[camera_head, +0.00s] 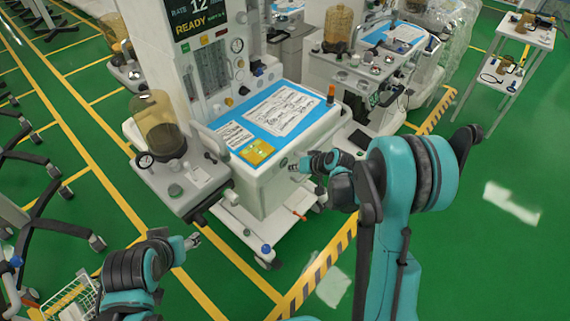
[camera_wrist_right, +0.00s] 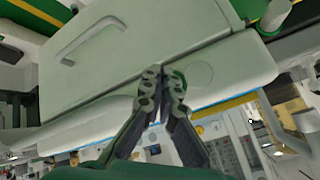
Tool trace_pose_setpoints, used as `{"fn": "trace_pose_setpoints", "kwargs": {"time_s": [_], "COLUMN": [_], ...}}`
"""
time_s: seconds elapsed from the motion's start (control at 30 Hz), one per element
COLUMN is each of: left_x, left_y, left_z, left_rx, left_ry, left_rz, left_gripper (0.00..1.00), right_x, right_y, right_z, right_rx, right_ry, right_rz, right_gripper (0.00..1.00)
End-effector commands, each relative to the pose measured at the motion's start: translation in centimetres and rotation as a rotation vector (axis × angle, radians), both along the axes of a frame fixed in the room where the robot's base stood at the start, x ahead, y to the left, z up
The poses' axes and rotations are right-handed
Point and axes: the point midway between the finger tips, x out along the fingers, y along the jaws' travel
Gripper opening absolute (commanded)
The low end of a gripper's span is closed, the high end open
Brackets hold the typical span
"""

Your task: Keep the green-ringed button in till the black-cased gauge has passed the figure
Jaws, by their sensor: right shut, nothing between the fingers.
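My right gripper (camera_head: 297,170) is at the front face of the near white cart (camera_head: 262,190). In the right wrist view its two fingers (camera_wrist_right: 163,76) are closed together with nothing between them. A green rim, likely the green-ringed button (camera_wrist_right: 179,75), shows beside and partly behind one fingertip; I cannot tell whether it is pressed in.
The cart has a blue top (camera_head: 268,117) with paper sheets and a yellow card. An amber canister (camera_head: 159,122) stands on its left shelf (camera_head: 175,188). Another cart stands behind to the right, and a small table (camera_head: 513,50) at far right. Green floor is free at right.

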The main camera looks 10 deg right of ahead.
Motion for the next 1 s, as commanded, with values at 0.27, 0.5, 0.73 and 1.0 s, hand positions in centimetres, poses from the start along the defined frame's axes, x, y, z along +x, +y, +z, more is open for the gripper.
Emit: {"fn": "trace_pose_setpoints", "kwargs": {"time_s": [0.27,0.5,0.73,1.0], "left_x": [0.00,0.00,-0.01,0.00], "left_y": [0.00,0.00,0.00,0.00], "left_z": [0.00,-0.17,-0.21,-0.22], "left_rx": [0.000,0.000,0.000,0.000], "left_ry": [0.000,0.000,0.000,0.000], "left_rz": [0.000,0.000,0.000,0.000], "left_gripper": [0.52,0.52,0.52,0.52], "right_x": [0.00,0.40,0.68,0.70], "right_y": [0.00,0.35,0.52,0.55], "right_z": [0.00,-0.03,0.02,0.03], "right_rx": [0.000,-0.001,0.000,0.000], "right_ry": [0.000,0.000,0.000,0.000], "right_rz": [0.000,0.001,0.000,0.000], "right_gripper": [0.00,0.00,0.00,0.00]}}
